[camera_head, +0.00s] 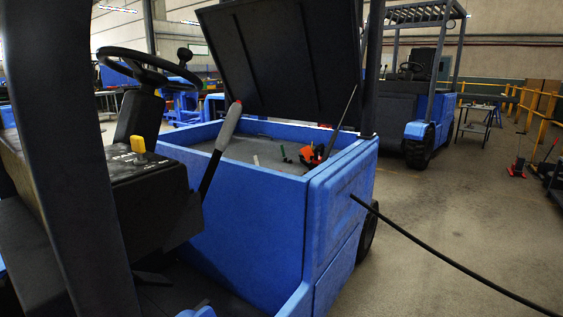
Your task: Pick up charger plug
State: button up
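A small orange-red and black item (313,156) lies in the open top compartment of the blue forklift body (245,205), near its right end. It may be the charger plug, but it is too small to tell. A small green piece (284,153) is just left of it. A black cable or rod (440,252) runs from the forklift's right side to the lower right edge of the picture. My gripper is not in view.
A dark lid (285,60) stands raised over the compartment. A steering wheel (147,66), a grey-handled lever (229,125) and a dark post (75,150) stand at left. Another forklift (425,105) is behind at right. The floor (470,210) at right is mostly clear.

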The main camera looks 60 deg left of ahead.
aim_at(316, 160)
jog(key=u, duration=2.3)
jog(key=i+l+u, duration=0.15)
jog(key=l, duration=0.25)
jog(key=l+u, duration=0.1)
jog(key=l, duration=0.3)
jog(key=i, duration=0.05)
